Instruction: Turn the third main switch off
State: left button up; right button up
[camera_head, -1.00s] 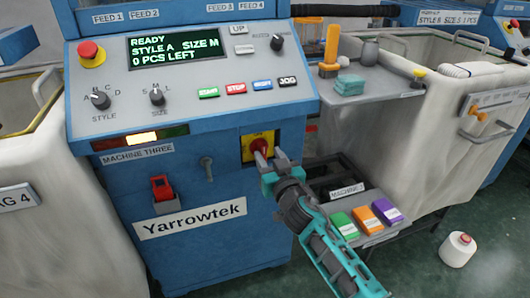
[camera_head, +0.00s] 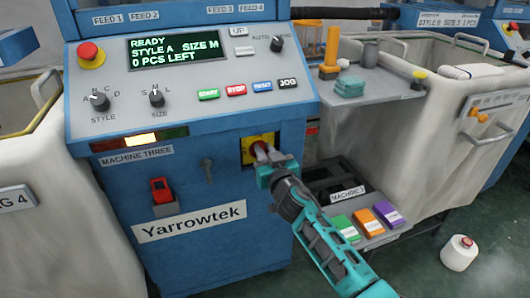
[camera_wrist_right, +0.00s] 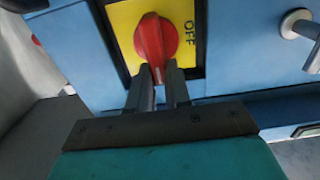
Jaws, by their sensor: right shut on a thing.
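Machine three's main switch is a red knob (camera_wrist_right: 155,40) on a yellow plate (camera_head: 248,152), low on the right of the machine's blue front. The word OFF shows on the plate to the right of the knob in the right wrist view. My right gripper (camera_head: 264,154) is at the knob, and in the right wrist view its two fingers (camera_wrist_right: 160,78) are shut on the knob's near end. The fingers partly hide the knob in the head view. The machine's display (camera_head: 175,52) reads READY, STYLE A, SIZE M, 0 PCS LEFT. My left gripper is not in view.
A grey handle (camera_head: 207,165) and a red switch (camera_head: 161,186) are left of the main switch.

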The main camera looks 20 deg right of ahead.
grip_shut()
